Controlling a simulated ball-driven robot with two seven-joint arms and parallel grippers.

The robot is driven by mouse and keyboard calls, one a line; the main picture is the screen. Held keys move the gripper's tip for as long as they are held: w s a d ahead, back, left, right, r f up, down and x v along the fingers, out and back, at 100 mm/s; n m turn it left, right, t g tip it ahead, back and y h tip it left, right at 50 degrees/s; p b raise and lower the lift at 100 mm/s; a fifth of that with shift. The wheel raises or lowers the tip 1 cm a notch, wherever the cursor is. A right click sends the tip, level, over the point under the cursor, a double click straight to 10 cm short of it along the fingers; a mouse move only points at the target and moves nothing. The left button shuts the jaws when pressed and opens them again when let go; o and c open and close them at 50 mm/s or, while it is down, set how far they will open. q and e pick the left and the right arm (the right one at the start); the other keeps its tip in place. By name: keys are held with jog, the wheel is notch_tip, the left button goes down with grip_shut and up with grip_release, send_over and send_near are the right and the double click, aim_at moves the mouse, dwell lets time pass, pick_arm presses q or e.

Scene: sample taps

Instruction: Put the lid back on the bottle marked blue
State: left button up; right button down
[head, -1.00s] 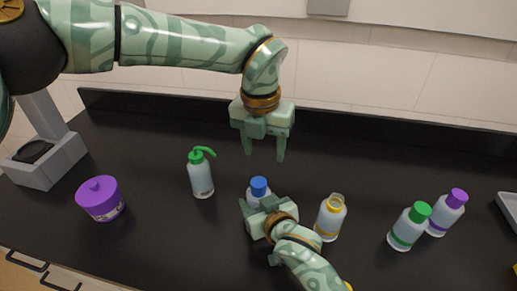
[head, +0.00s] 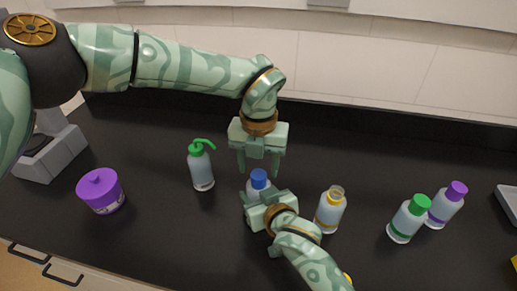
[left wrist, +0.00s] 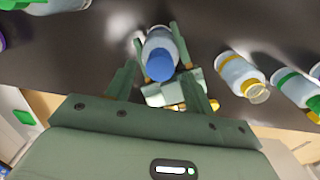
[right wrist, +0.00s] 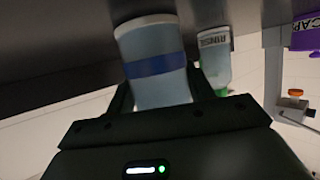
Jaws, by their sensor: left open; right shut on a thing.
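The blue-marked bottle (head: 257,189) stands upright on the black bench, its blue band clear in the right wrist view (right wrist: 154,66). A blue lid (head: 258,175) sits on its top, also seen from above in the left wrist view (left wrist: 159,66); I cannot tell whether it is screwed tight. My right gripper (head: 264,198) is shut on the bottle's body from the front. My left gripper (head: 258,171) is open, pointing down just above and behind the lid, its fingers apart on either side of it in the left wrist view.
An open-necked yellow-banded bottle (head: 330,212) stands close to the right. Green-lidded (head: 407,220) and purple-lidded (head: 446,205) bottles stand farther right. A green-topped rinse bottle (head: 201,168) and a purple tub (head: 101,192) are to the left. A raised edge runs along the back.

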pick_arm(q)
jog(key=shift+f, duration=0.95)
jog(key=c, duration=1)
jog(key=o, duration=1.1)
jog(key=shift+o, duration=0.2)
